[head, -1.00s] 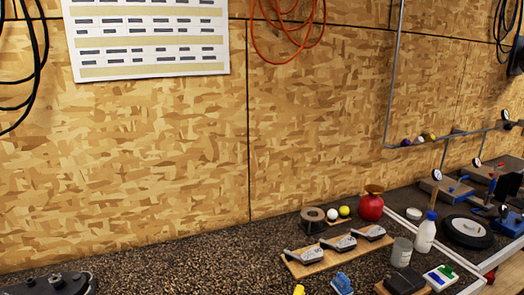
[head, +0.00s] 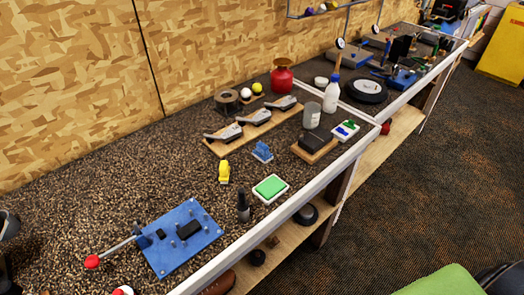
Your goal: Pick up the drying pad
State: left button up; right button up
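No thing in view is plainly marked as the drying pad. A flat green pad (head: 270,188) in a white square frame lies near the front edge of the workbench (head: 110,190). It lies flat, and nothing rests on it. Another small white tray with green and blue marks (head: 345,130) lies farther back near the edge. Neither of my grippers can be made out in the head view.
A blue plate with a red-knobbed lever (head: 185,237) is at the front left. A dark bottle (head: 243,206), yellow dispenser (head: 224,172), blue clamp (head: 262,152) and block on a wooden board (head: 314,144) surround the green pad. Carpeted floor (head: 430,185) lies right.

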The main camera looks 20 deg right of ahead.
aim_at(261, 152)
jog(key=u, duration=1.6)
jog(key=z, duration=2.25)
jog(key=l+u, duration=0.15)
jog(key=l, duration=0.6)
jog(key=k+l+u, duration=0.1)
jog(key=l, duration=0.65)
